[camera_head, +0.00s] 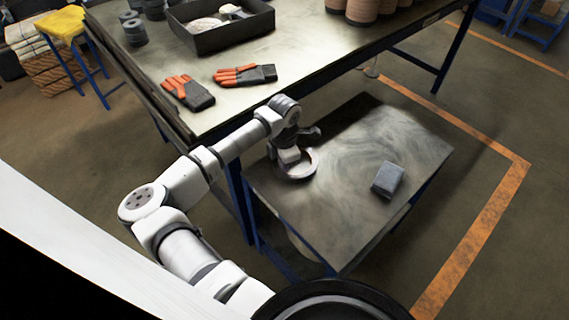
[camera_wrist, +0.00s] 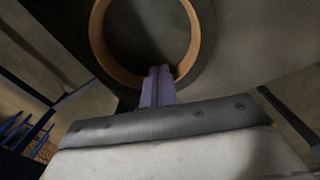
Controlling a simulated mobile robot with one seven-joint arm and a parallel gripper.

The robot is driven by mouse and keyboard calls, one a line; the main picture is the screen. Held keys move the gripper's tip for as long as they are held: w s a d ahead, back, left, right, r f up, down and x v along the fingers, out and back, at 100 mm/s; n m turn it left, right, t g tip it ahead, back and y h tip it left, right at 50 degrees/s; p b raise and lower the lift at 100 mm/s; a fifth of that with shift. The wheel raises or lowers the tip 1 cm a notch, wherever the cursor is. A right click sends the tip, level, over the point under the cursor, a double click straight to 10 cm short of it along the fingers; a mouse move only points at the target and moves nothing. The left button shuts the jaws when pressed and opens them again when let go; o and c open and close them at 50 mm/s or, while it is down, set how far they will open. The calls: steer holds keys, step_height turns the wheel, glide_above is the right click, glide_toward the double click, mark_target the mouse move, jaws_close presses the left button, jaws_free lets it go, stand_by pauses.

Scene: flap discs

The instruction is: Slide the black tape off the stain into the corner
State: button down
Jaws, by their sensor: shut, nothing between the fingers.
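The roll of black tape (camera_head: 313,168) lies flat near the left edge of the low metal table, partly hidden by my gripper. In the wrist view the black tape (camera_wrist: 205,38) surrounds a brown core ring. My gripper (camera_wrist: 159,72) is shut and empty, its fingertips at the near side of the ring, overlapping the core's inner edge; I cannot tell whether they touch it. In the head view my gripper (camera_head: 292,160) points down over the tape. No stain shows clearly apart from the swirling smears and dark shading on the tabletop; any under the tape is hidden.
The low table (camera_head: 350,215) also bears a blue-grey block (camera_head: 388,180) at its right. A taller workbench (camera_head: 300,62) stands behind, with orange and grey gloves (camera_head: 245,75) and a black tray (camera_head: 222,38). The low table's middle is clear.

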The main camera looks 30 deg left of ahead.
mark_target(296, 167)
steer(key=w+d, duration=0.1)
steer(key=w+d+b, duration=0.1)
steer(key=w, duration=0.1)
steer(key=shift+w+d+f, duration=0.1)
steer(key=shift+d+f, duration=0.05)
steer(key=shift+d, duration=0.1)
step_height(296, 167, up, 10)
steer(key=b, duration=0.2)
steer(key=shift+r, duration=0.2)
